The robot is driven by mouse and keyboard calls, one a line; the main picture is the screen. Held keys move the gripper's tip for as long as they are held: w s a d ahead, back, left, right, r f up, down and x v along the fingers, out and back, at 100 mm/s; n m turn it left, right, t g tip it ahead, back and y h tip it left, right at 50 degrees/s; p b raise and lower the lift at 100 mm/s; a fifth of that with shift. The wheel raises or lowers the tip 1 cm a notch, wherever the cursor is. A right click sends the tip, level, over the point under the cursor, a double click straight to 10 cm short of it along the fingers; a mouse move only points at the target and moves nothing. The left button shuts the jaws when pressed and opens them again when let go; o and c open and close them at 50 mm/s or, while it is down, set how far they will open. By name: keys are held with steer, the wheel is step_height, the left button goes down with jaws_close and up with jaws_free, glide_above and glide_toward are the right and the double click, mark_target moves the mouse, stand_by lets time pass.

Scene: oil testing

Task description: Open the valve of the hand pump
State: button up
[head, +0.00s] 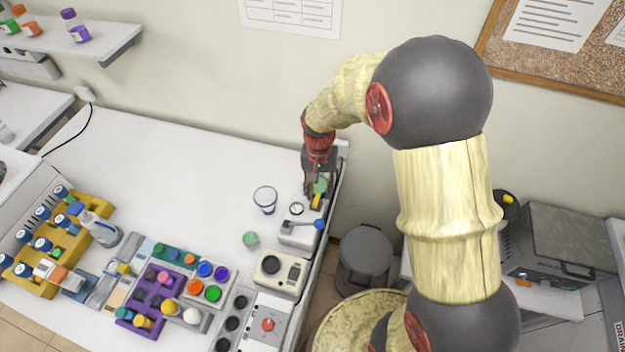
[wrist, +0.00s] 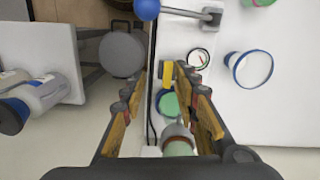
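The hand pump (head: 298,232) stands near the right edge of the white bench, with a round gauge (wrist: 198,58) and a grey lever ending in a blue ball (wrist: 147,8). A small yellow handle (wrist: 167,75), apparently the valve, sits beside the gauge; it also shows in the head view (head: 317,201). A green part (wrist: 169,104) lies behind it. My gripper (wrist: 167,72) points down over this end of the pump. In the head view my gripper partly hides the pump's far end.
A clear blue-rimmed beaker (head: 265,200) stands left of the pump, and a green-topped container (head: 251,240) is nearer. A beige device with a dial (head: 278,272) sits in front of the pump. A grey bin (head: 365,262) stands beyond the bench's right edge. The bench's back left is clear.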

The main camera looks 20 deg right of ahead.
mark_target(316, 199)
steer(key=w, duration=0.2)
steer(key=shift+w+d+r+m, duration=0.1)
steer(key=shift+w+r+m, duration=0.15)
steer(key=shift+w+m, duration=0.15)
steer(key=shift+s+r+m+t, duration=0.1)
steer(key=shift+s+m+t, duration=0.2)
steer(key=shift+s+m, duration=0.15)
step_height(316, 199, down, 8)
steer(key=shift+w+r+b, duration=0.15)
steer(key=shift+r+b, duration=0.05)
steer(key=shift+b, duration=0.1)
steer(key=c, duration=0.4)
steer(key=c, duration=0.3)
jaws_close()
